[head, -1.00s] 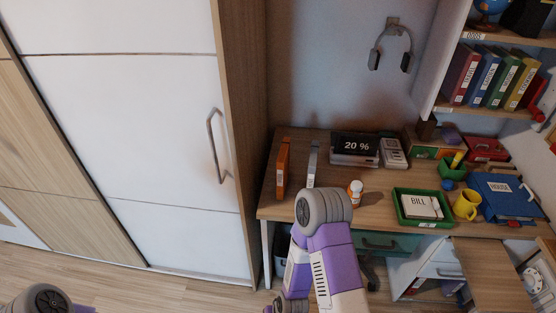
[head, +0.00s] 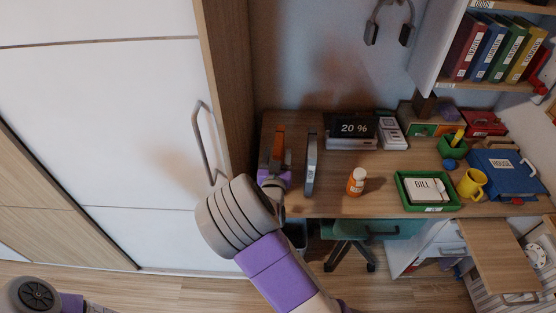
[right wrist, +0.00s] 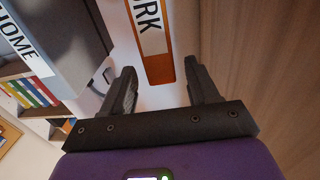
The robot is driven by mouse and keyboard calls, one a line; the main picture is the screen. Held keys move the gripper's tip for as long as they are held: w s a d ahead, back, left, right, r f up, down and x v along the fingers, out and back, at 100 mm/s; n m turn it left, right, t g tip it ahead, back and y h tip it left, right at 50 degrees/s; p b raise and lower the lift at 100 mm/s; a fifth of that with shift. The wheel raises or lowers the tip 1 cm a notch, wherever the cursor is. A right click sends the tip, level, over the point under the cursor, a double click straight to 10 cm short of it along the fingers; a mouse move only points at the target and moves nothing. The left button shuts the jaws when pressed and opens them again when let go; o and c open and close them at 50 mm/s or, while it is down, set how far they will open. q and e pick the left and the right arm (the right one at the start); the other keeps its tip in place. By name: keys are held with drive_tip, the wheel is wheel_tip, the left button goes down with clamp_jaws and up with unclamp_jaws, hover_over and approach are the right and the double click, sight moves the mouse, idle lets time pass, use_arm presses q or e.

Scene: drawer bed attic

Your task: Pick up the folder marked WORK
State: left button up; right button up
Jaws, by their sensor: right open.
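The orange folder (head: 279,142) stands upright at the left end of the desk. In the right wrist view it (right wrist: 164,70) shows a white label (right wrist: 149,28) with the letters "RK" readable; the rest is cut off. My right gripper (head: 276,164) is at the desk's front edge, right in front of the folder, and hides its lower part. In the right wrist view the open fingers (right wrist: 161,76) stand either side of the folder's lower end, with nothing clamped. My left gripper is out of view.
A grey folder (head: 311,165) marked HOME (right wrist: 20,50) stands close to the right. A pill bottle (head: 356,183), a green tray (head: 403,198) and a yellow mug (head: 470,184) are farther right. The wardrobe side (head: 230,90) is close on the left.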

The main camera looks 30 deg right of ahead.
sight(278, 146)
drive_tip(key=x, duration=0.2)
drive_tip(key=f+b+x, duration=0.1)
drive_tip(key=x, duration=0.1)
drive_tip(key=shift+w+d, duration=0.1)
drive_tip(key=shift+w, duration=0.3)
drive_tip(key=shift+w+d, duration=0.1)
drive_tip(key=shift+w, duration=0.05)
drive_tip(key=shift+c, duration=0.4)
clamp_jaws()
